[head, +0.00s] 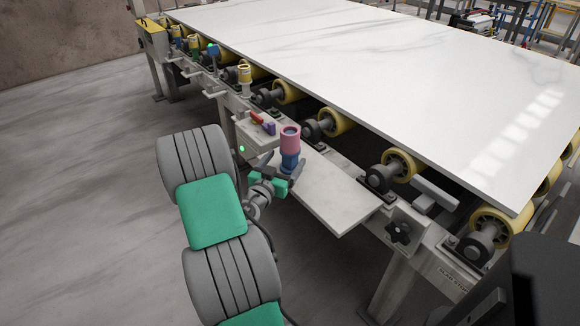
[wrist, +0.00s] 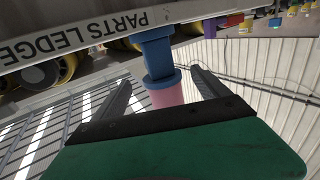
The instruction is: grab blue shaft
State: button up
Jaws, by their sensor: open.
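The blue shaft (head: 290,160) stands upright at the edge of the parts ledge (head: 335,195), with a pink cylindrical piece (head: 290,137) on top. My gripper (head: 286,170) is at the blue shaft's height, with its dark fingers open on either side. In the wrist view, the blue shaft (wrist: 158,58) shows between the two spread fingers of my gripper (wrist: 158,80), with gaps at both sides. The pink piece (wrist: 166,96) is partly hidden behind the gripper's dark crossbar. I cannot tell how deep the shaft sits between the fingers.
A small grey box (head: 252,135) with red and purple parts stands left of the shaft. Yellow rollers (head: 334,121) carry the large white slab (head: 370,45) behind. A yellow-topped piece (head: 245,75) and other coloured pieces stand farther along the frame. Open floor (head: 80,200) lies left.

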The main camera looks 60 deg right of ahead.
jog(key=d, duration=0.2)
jog(key=d+p, duration=0.1)
jog(key=d, duration=0.2)
jog(key=d+p, duration=0.1)
jog(key=d, duration=0.1)
jog(key=shift+w+d+r, duration=0.25)
jog(key=shift+d+r, duration=0.1)
jog(key=shift+r, duration=0.05)
jog(key=c, duration=1.7)
jog(key=shift+c, duration=0.6)
jog(key=shift+r, duration=0.15)
